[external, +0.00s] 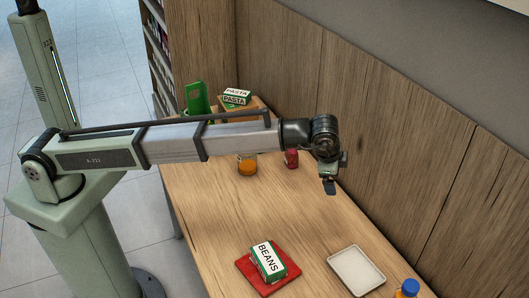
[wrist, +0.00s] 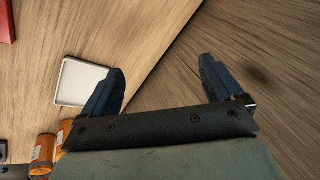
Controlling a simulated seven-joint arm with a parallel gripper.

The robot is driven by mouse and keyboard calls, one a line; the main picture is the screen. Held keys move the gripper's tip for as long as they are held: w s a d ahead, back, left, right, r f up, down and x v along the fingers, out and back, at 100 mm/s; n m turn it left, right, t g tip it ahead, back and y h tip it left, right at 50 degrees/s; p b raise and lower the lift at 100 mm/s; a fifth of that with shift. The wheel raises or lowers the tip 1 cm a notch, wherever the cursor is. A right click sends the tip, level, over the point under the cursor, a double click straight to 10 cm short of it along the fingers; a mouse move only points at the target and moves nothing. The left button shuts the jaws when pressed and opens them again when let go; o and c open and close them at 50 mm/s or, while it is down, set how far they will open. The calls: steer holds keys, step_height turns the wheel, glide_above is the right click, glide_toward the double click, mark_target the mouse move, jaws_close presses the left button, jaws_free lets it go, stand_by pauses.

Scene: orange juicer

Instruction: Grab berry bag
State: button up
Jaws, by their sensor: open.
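A small red item (external: 291,158), possibly the berry bag, sits on the table near the back wall in the external view. My arm partly covers it from above, and no label can be read. My gripper (external: 329,188) is to its right and hangs over the table near the wall, apart from it. In the wrist view my gripper (wrist: 161,77) has its two fingers spread wide with nothing between them. No bag shows in the wrist view.
An orange jar (external: 247,165) stands left of the red item. A beans box (external: 268,261) lies on a red tray (external: 243,265). A white tray (external: 357,270) and a blue-capped bottle (external: 409,288) are at front right. Pasta boxes (external: 236,97) sit far back. The wooden wall (external: 400,125) bounds the table.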

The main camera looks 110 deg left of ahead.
steer(key=s+a+n+g+h, duration=0.1)
steer(key=s+a+n, duration=0.1)
steer(key=s+a, duration=0.35)
steer(key=s+a+n+h, duration=0.1)
steer(key=s+a+n, duration=0.1)
steer(key=a, duration=0.6)
steer(key=n+h, duration=0.2)
steer(key=n, duration=0.1)
glide_above(292, 153)
steer(key=a, duration=0.3)
steer(key=shift+g, duration=0.3)
step_height(292, 153, down, 8)
steer(key=shift+s+d, duration=0.15)
steer(key=shift+s+f, duration=0.15)
steer(key=shift+f, duration=1.15)
steer(key=shift+s+f, duration=0.1)
steer(key=shift+f, duration=1.2)
steer(key=c, duration=1.1)
steer(key=shift+r, duration=0.1)
steer(key=shift+c, duration=0.2)
